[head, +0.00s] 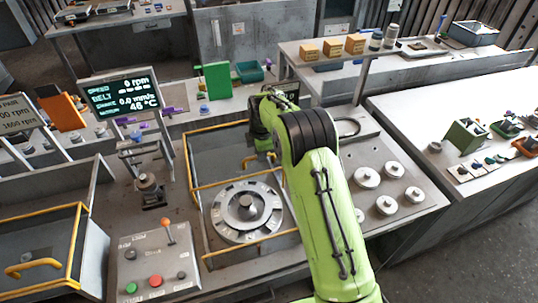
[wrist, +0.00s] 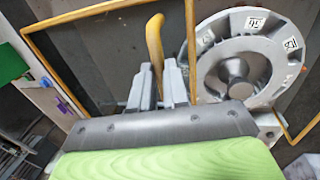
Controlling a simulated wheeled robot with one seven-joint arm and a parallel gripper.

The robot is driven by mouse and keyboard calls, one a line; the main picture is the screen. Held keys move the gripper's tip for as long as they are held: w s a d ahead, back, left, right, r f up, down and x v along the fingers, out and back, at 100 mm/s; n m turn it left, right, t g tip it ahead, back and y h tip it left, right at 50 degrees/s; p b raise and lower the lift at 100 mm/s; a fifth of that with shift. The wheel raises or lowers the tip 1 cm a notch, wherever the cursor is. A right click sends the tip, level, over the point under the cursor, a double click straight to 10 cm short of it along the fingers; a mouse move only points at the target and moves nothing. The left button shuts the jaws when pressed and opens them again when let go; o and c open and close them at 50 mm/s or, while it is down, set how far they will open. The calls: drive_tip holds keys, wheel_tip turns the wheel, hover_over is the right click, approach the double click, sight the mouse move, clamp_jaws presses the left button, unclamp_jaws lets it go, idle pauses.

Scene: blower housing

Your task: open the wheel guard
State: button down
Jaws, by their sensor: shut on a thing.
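The wheel guard (head: 194,160) is a see-through cover with yellow edges around the grey numbered wheel (head: 246,208) in the head view. Its yellow bar handle (wrist: 154,45) stands between the grey fingers of my gripper (wrist: 159,84) in the wrist view. My gripper is shut on the handle. The wheel (wrist: 249,58) shows to the right of the fingers in the wrist view. In the head view my green arm hides most of my gripper, and only a short piece of the handle (head: 248,161) shows. I cannot tell how far the guard is raised.
A control box (head: 155,262) with a lever and buttons stands front left. A display (head: 123,97) rises behind it. A second yellow-edged guard (head: 78,240) is at far left. Several round metal knobs (head: 367,177) sit right of my arm. A grey bench (head: 455,120) lies further right.

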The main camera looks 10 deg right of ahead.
drive_tip(key=shift+w+a+r+p, duration=0.15)
drive_tip(key=shift+w+p, duration=0.95)
drive_tip(key=shift+w, duration=0.9)
drive_tip(key=c, duration=1.1)
unclamp_jaws()
drive_tip(key=s+r, duration=0.1)
drive_tip(key=r, duration=0.4)
drive_tip(key=s+r, duration=0.1)
drive_tip(key=r, duration=0.4)
drive_tip(key=s+r, duration=0.1)
drive_tip(key=r, duration=0.4)
drive_tip(key=shift+s+r, duration=0.1)
drive_tip(key=shift+r, duration=0.05)
